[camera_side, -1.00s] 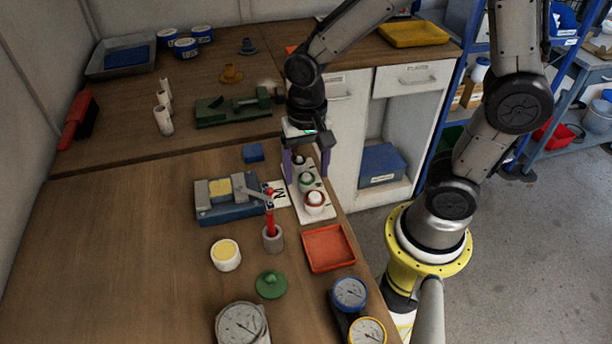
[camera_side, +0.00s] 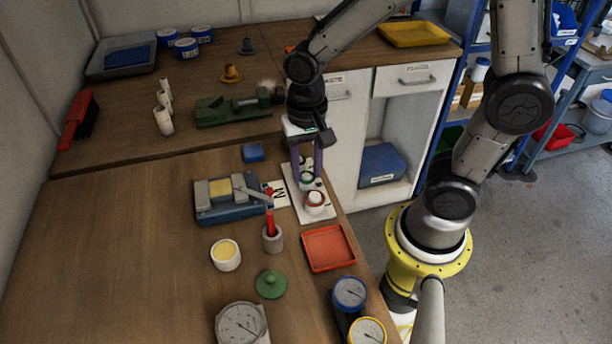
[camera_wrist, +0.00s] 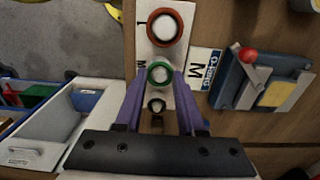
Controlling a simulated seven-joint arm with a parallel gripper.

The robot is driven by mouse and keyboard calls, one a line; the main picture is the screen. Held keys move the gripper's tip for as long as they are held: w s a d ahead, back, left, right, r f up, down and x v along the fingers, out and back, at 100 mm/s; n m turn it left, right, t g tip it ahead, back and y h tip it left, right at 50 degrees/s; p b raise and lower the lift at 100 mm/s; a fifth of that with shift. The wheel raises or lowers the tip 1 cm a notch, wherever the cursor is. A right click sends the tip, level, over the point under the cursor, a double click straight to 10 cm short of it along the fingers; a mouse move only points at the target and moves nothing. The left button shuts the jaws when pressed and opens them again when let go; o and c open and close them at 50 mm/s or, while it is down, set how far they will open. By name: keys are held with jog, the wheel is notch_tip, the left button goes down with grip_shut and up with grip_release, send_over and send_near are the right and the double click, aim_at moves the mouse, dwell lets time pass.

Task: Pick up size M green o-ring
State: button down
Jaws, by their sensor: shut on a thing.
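The green o-ring (camera_wrist: 160,73) sits around the middle white post of the white holder board (camera_side: 328,205), and it also shows in the side view (camera_side: 307,178). My gripper (camera_wrist: 160,78) points down over that post, and its two purple fingers are closed in on either side of the green ring. A larger red o-ring (camera_wrist: 166,27) is around the post at the L end and shows in the side view (camera_side: 314,199). A small dark ring (camera_wrist: 155,106) is on the smallest post, between my fingers in the wrist view. A card marked M (camera_wrist: 203,68) lies beside the board.
A blue fixture (camera_side: 228,209) with a lever stands left of the board. A red pin in a grey cup (camera_side: 272,238) and an orange tray (camera_side: 328,248) are in front. Round gauges (camera_side: 350,292) stand near the front edge. The left of the table is clear.

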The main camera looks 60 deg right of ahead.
jog(key=shift+r, duration=1.3)
jog(key=shift+s+r, duration=0.1)
